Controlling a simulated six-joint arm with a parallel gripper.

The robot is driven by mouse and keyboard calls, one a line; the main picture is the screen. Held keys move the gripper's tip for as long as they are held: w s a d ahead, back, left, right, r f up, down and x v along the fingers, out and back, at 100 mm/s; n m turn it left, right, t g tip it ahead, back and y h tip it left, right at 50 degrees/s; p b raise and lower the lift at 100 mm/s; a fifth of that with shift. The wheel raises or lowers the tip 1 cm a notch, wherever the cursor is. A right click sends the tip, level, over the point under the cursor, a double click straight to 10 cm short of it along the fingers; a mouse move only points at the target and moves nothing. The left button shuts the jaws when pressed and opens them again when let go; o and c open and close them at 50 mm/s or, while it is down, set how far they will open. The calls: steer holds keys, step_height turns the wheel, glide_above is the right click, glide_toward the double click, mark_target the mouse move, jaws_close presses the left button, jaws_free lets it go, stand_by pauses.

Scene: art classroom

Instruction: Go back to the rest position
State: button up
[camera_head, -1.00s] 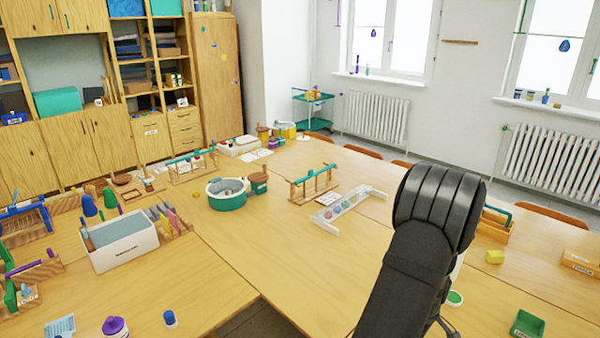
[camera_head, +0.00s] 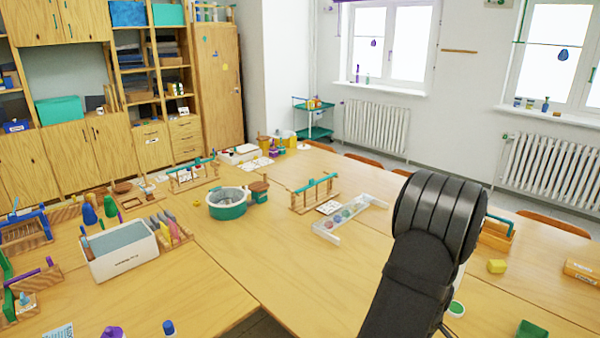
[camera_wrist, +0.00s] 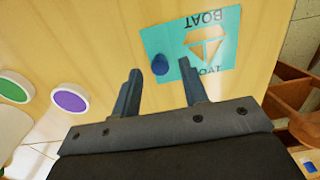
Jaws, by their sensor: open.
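My gripper shows in the wrist view (camera_wrist: 161,74), with its two dark fingers apart and nothing held between them. A small blue object (camera_wrist: 160,64) lies beyond the fingertips, at the edge of a teal card (camera_wrist: 224,38) marked BOAT on a wooden surface. In the head view my black arm rises at the lower right, and the gripper itself is hidden.
Wooden tables carry a white bin (camera_head: 122,262), a teal-and-grey round tub (camera_head: 228,211), a wooden rack (camera_head: 315,208) and a clear tray (camera_head: 348,217). A yellow block (camera_head: 497,266) lies right of my arm.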

step_height(320, 180, up, 10)
step_height(320, 180, down, 11)
steer(key=shift+r, duration=0.25)
steer(key=r, duration=0.2)
steer(key=s+r, duration=0.1)
steer(key=r, duration=0.1)
steer(key=shift+d, duration=0.2)
steer(key=s+d+r, duration=0.4)
steer(key=s+r, duration=0.2)
steer(key=s, duration=0.3)
steer(key=w+a+m, duration=0.3)
steer(key=w+a, duration=0.4)
steer(key=w, duration=0.3)
steer(key=w+a+m, duration=0.3)
steer(key=w+a, duration=0.4)
steer(key=w, duration=0.4)
steer(key=w+a+m, duration=0.2)
steer(key=w+a, duration=0.3)
steer(key=a, duration=0.6)
steer(key=w+a+m, duration=0.3)
steer(key=w+a, duration=0.3)
steer(key=a, duration=0.6)
steer(key=shift+w+r, duration=0.3)
steer(key=shift+r, duration=0.05)
